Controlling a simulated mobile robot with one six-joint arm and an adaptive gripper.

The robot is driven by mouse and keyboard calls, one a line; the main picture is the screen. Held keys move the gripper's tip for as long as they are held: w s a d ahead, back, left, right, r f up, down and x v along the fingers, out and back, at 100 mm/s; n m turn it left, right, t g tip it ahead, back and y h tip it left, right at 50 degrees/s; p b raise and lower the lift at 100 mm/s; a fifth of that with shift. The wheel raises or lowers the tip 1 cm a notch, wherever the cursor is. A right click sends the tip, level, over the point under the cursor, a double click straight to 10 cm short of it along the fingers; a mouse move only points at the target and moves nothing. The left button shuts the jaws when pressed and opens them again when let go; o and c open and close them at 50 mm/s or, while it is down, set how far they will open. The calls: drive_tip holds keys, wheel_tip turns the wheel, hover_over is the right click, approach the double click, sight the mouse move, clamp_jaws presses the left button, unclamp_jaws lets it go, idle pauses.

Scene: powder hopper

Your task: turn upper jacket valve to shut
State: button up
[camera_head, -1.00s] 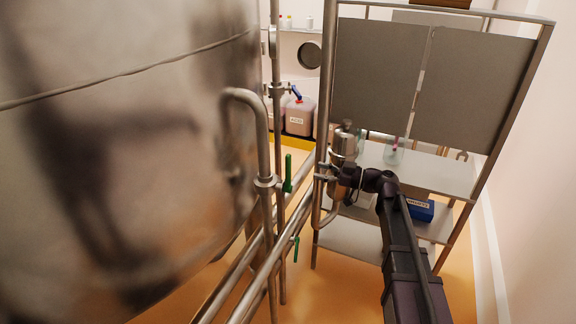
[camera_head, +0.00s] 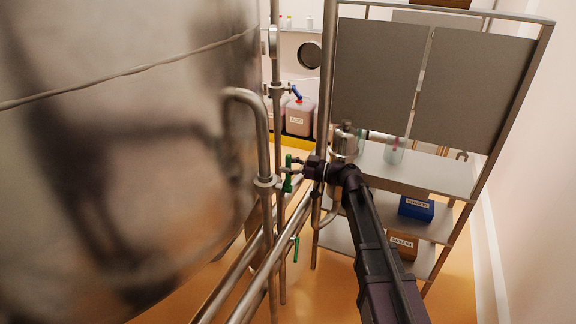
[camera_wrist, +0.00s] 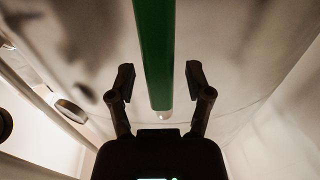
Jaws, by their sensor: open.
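The upper jacket valve has a green lever handle (camera_head: 288,174) that hangs about upright beside the bent steel jacket pipe (camera_head: 262,135). In the wrist view the green handle (camera_wrist: 154,50) runs down from the top edge, and its end lies between my two fingers. My gripper (camera_head: 296,168) is at the handle, coming from the right. The wrist view shows my gripper (camera_wrist: 160,84) open, with a gap between each finger and the handle. The valve body is out of the wrist view.
The large steel vessel (camera_head: 120,170) fills the left. A steel rack (camera_head: 455,178) with a blue box (camera_head: 416,208) and an orange box (camera_head: 404,245) stands at right.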

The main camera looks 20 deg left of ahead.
clamp_jaws()
